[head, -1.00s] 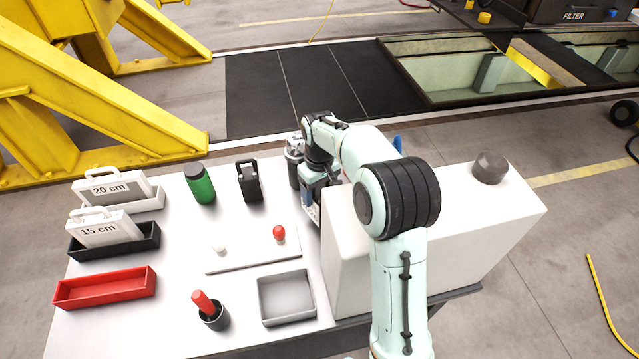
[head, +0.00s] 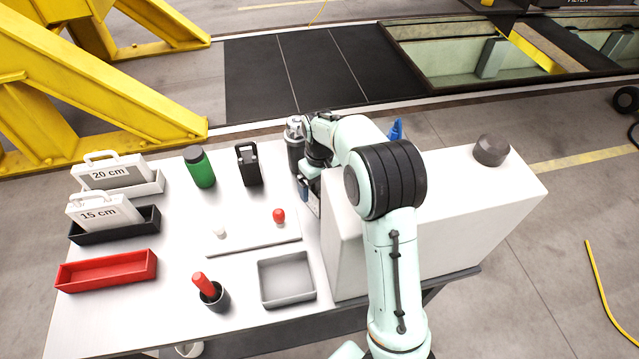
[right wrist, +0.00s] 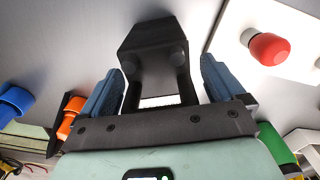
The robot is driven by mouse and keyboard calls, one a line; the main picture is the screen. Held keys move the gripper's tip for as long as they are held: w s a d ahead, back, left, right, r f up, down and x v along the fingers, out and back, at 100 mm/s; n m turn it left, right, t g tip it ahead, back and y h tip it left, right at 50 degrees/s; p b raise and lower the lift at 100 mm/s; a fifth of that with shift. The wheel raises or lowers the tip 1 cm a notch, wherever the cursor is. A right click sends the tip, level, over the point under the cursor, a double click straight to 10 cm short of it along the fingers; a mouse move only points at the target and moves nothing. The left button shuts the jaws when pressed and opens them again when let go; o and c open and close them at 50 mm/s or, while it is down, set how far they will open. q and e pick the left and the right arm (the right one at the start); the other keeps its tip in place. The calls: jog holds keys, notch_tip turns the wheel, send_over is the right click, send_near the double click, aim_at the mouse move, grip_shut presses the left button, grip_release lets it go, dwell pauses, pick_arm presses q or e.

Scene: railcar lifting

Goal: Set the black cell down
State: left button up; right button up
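The black cell (right wrist: 152,50) shows in the right wrist view as a dark block with a two-legged handle. My right gripper (right wrist: 162,66) has its two blue fingers spread on either side of the handle, with narrow gaps visible between them. It looks open around the cell, not clamped. In the head view my right gripper (head: 308,188) is low beside the white cabinet, and the arm and cabinet hide the cell there. I cannot tell whether its base touches the table. A similar black handled box (head: 248,165) stands further left. My left gripper is out of view.
A white cabinet (head: 450,215) stands right of the gripper. A grey-topped canister (head: 294,145) is close behind it. A white plate with a red knob (head: 279,216), a green bottle (head: 200,168), a grey tray (head: 287,280) and a red bin (head: 106,270) are to the left.

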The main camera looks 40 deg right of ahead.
jog(key=shift+w+r, duration=0.1)
jog(key=shift+r, duration=0.15)
notch_tip(320, 180, up, 11)
jog(key=shift+r+p, duration=0.15)
jog(key=shift+p, duration=0.5)
jog(key=shift+s+r, duration=0.2)
jog(key=shift+r, duration=0.35)
jog(key=shift+s+a+r, duration=0.1)
jog(key=shift+a+r, duration=0.1)
jog(key=shift+r, duration=0.6)
notch_tip(320, 180, down, 8)
jog(key=shift+r, duration=0.1)
jog(key=f, duration=0.3)
jog(key=w+f, duration=0.1)
jog(key=f, duration=0.1)
jog(key=shift+d+f, duration=0.25)
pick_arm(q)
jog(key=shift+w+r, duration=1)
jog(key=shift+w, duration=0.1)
pick_arm(e)
jog(key=shift+s, duration=0.2)
